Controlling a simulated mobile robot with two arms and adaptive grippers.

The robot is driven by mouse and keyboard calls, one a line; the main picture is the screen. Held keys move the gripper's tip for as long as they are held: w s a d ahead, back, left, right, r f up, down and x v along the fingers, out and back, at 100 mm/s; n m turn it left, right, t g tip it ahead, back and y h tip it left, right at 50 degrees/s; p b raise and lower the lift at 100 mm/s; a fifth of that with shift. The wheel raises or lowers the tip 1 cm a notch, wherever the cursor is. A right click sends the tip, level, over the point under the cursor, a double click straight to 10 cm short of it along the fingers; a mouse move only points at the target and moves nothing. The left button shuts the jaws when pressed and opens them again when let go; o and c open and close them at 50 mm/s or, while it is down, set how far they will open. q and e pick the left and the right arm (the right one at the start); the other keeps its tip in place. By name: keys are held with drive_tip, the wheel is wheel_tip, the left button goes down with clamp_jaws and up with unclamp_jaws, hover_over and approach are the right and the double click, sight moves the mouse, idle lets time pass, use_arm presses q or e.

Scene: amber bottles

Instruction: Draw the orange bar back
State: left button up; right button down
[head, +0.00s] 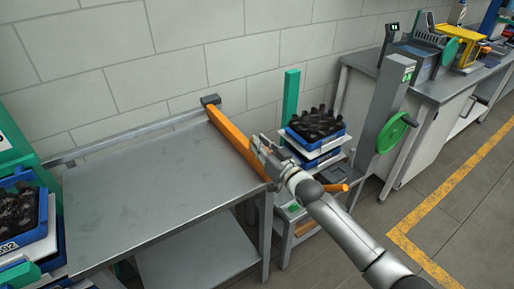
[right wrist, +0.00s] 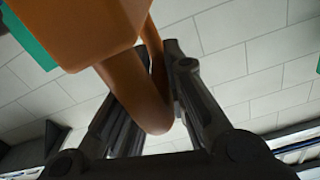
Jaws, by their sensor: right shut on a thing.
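The orange bar (head: 228,130) lies along the right end of the grey metal table (head: 150,185), running from a dark block at the wall to the front edge. My right gripper (head: 260,148) is at the bar's right side, over the table's edge. In the right wrist view, a curved orange handle (right wrist: 150,95) on the bar (right wrist: 75,30) passes between the dark fingers of my right gripper (right wrist: 152,105), which is shut on it. The handle is mostly hidden by my gripper in the head view. My left gripper is not in view.
A stack of blue trays (head: 318,130) with dark bottles stands just right of the bar. A grey post with a green handwheel (head: 396,133) is farther right. More blue crates (head: 20,200) stand at the left. The tabletop is bare.

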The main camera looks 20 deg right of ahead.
drive_tip(key=shift+w+d+r, duration=0.2)
drive_tip(key=shift+d+r, duration=0.05)
drive_tip(key=shift+d, duration=0.15)
drive_tip(key=c, duration=1.5)
unclamp_jaws()
drive_tip(key=shift+d+r, duration=0.1)
drive_tip(key=shift+o, duration=0.4)
drive_tip(key=shift+s+d+f, duration=0.15)
drive_tip(key=shift+f, duration=0.15)
drive_tip(key=v, duration=1.1)
drive_tip(key=shift+s+a, duration=0.2)
drive_tip(key=shift+s, duration=0.2)
